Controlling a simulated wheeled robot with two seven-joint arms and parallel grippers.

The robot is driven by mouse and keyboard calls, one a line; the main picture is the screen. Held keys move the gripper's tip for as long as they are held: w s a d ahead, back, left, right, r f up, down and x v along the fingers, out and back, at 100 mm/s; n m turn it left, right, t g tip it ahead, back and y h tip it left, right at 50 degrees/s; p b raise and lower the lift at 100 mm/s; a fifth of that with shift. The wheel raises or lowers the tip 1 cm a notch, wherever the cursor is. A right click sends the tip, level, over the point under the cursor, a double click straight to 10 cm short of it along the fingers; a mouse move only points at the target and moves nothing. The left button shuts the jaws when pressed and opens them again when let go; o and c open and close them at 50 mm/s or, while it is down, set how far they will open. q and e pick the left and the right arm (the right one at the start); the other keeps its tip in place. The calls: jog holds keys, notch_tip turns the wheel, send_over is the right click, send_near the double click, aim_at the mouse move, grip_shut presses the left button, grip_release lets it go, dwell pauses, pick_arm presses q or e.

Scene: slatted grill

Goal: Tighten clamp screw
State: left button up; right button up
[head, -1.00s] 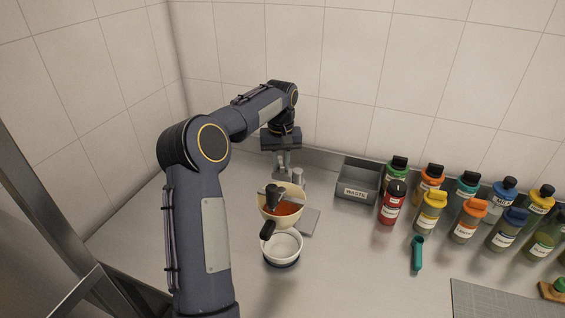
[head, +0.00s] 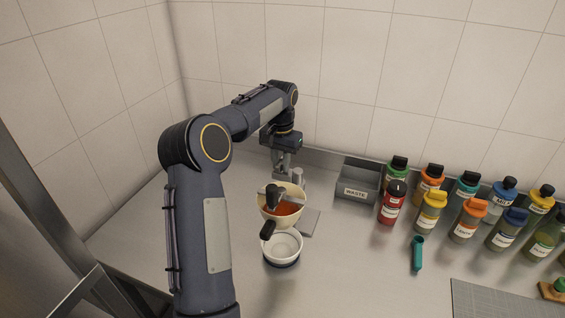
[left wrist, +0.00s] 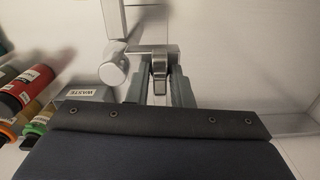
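My left arm reaches to the back left of the counter. Its gripper (head: 283,170) points down behind the cream bowl, at a small metal clamp (head: 298,176). In the left wrist view the clamp screw (left wrist: 159,72) is a grey metal wing under a square bracket. It sits between the two fingertips of my left gripper (left wrist: 160,76), which look closed against its sides. A round silver knob (left wrist: 114,70) is to the left of it. My arm and gripper hide part of the clamp in the head view. My right gripper is not in view.
The cream bowl (head: 267,214) holds something orange, with a black-handled tool (head: 272,196) over it. A white bowl (head: 283,250) stands in front. A grey waste bin (head: 346,193) and several labelled bottles (head: 432,210) stand right. A teal tool (head: 417,254) lies on the counter.

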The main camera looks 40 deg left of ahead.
aim_at(281, 161)
pick_arm(q)
jog(key=o, duration=0.5)
jog(key=shift+r, duration=3.05)
